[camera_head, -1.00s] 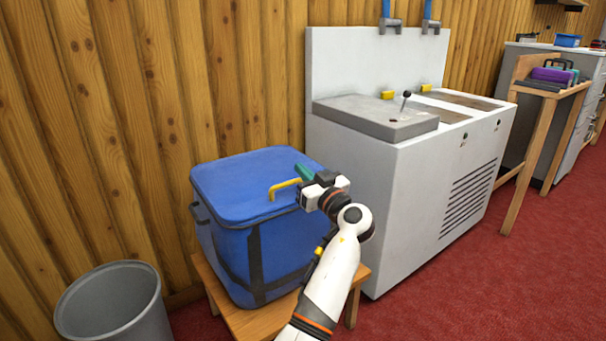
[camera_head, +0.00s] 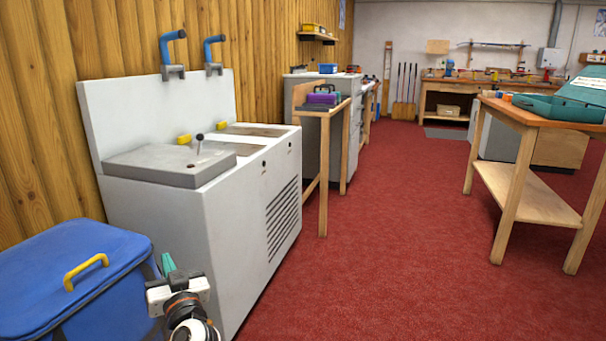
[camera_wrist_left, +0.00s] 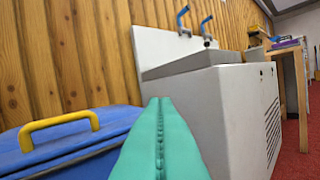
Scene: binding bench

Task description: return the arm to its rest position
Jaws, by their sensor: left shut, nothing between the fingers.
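My left gripper (camera_head: 168,265) is low in the head view, just right of the blue cooler box. Its green fingers are shut with nothing between them, and they also show pressed together in the left wrist view (camera_wrist_left: 159,105). The blue box (camera_head: 70,262) has a closed lid with a yellow handle (camera_head: 86,271). The handle also shows at the left of the left wrist view (camera_wrist_left: 58,131), apart from the fingers. My right gripper is not in view.
A white sink unit (camera_head: 225,215) stands close beyond the gripper. A small wooden stand (camera_head: 324,170) is past it. A wooden table (camera_head: 530,185) with a teal case (camera_head: 575,105) is at the right. The red floor (camera_head: 385,240) between is clear.

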